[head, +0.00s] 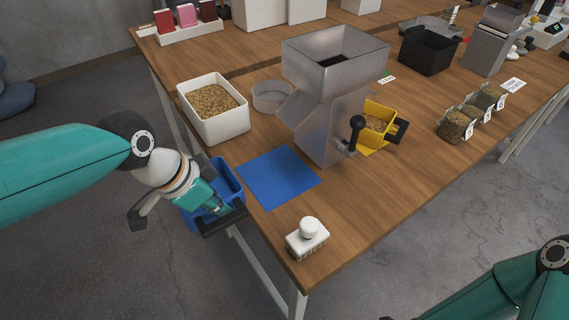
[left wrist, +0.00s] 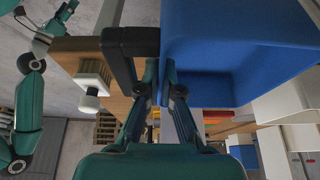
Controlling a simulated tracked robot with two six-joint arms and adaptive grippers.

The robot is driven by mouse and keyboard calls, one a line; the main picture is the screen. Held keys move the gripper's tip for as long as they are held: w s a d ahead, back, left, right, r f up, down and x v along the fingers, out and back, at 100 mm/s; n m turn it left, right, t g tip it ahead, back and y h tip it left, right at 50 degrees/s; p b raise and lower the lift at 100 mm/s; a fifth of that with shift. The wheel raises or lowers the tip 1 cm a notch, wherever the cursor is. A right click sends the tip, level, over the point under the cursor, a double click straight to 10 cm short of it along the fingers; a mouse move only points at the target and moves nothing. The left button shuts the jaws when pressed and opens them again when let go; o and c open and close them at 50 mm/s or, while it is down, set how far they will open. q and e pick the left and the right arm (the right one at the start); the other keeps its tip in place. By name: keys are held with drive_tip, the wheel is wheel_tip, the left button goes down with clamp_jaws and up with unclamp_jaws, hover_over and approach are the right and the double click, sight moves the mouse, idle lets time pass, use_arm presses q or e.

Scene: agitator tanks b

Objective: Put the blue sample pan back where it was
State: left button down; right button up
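The blue sample pan (head: 228,180) hangs in the air just off the table's left edge, over the floor. Its black handle (head: 222,223) faces the front. A flat blue mat (head: 279,177) lies bare on the table near that edge. My right arm shows at the lower right of the head view; its gripper is too little seen to judge.
A grey metal hopper machine (head: 325,120) stands behind the mat, with a yellow pan (head: 378,122) at its right. A white bin of grain (head: 213,110) and a round sieve (head: 271,96) stand behind. A white brush (head: 307,238) sits at the front corner.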

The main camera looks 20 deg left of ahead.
use_arm(q)
drive_tip(key=w+d+p, duration=0.1)
drive_tip(key=w+d, duration=0.2)
drive_tip(key=w, duration=0.1)
drive_tip(key=w+d+p, duration=0.1)
drive_tip(key=w+d, duration=0.2)
drive_tip(key=w, duration=0.2)
drive_tip(key=w+d+p, duration=0.1)
drive_tip(key=w+d, duration=0.3)
drive_tip(key=shift+w, duration=0.35)
drive_tip(key=shift+f, duration=1.75)
drive_tip(key=shift+f, duration=0.1)
drive_tip(key=c, duration=1.3)
unclamp_jaws()
drive_tip(key=v, duration=1.2)
drive_tip(key=shift+s, duration=0.1)
